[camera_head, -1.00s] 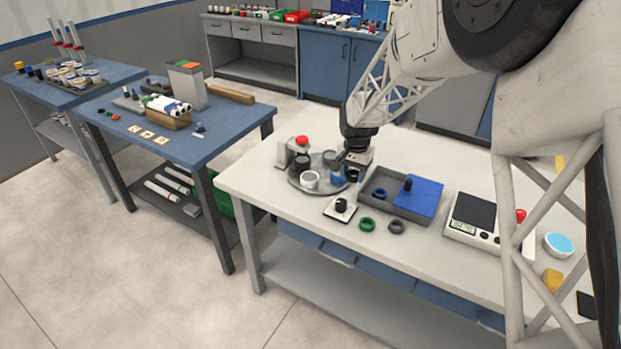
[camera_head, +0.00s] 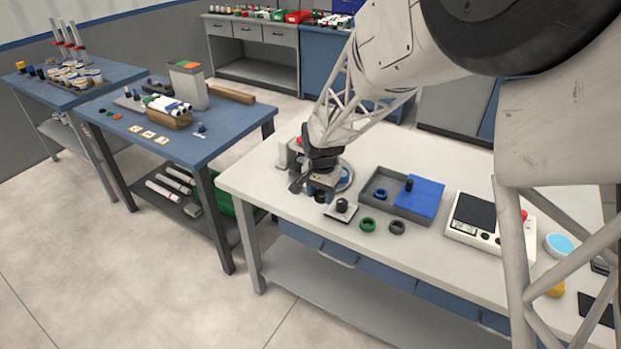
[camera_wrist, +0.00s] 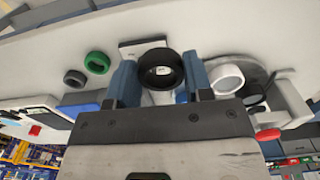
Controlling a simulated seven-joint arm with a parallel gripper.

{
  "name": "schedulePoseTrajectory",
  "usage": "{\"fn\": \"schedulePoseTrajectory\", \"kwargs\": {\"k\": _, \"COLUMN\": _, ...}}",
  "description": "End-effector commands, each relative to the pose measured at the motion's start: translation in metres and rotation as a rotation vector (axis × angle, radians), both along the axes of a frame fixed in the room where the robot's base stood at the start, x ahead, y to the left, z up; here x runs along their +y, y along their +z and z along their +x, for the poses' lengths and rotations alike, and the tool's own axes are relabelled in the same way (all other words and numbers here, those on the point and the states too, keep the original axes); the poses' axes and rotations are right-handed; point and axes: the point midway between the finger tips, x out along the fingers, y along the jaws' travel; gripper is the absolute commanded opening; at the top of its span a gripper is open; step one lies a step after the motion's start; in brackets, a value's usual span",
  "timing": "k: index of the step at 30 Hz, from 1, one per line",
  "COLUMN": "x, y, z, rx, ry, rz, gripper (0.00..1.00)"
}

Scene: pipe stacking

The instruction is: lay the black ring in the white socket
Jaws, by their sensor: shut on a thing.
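The black ring (camera_wrist: 161,70) is held between the two blue fingers of my gripper (camera_wrist: 161,82) in the wrist view, with its opening facing the camera. My gripper is shut on it. In the head view my gripper (camera_head: 318,192) is over the front of the round grey tray (camera_head: 347,180). The white socket (camera_wrist: 227,78) is a round, open white cup on the tray, just right of the right finger in the wrist view. The ring is apart from it in that picture. The arm and gripper hide the socket in the head view.
A grey tray with a blue panel (camera_head: 418,195) and a scale (camera_head: 470,215) stand further right. The front left tabletop is clear.

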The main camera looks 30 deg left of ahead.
Motion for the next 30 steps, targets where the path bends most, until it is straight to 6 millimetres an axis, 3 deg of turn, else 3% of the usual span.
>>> {"fn": "schedulePoseTrajectory", "kwargs": {"k": 8, "x": 0.009, "y": -0.002, "z": 0.010, "rx": 0.001, "ry": 0.000, "rz": -0.001, "gripper": 0.25}}
{"fn": "schedulePoseTrajectory", "kwargs": {"k": 30, "x": 0.074, "y": -0.011, "z": 0.081, "rx": 0.000, "ry": 0.000, "rz": 0.000, "gripper": 0.25}}
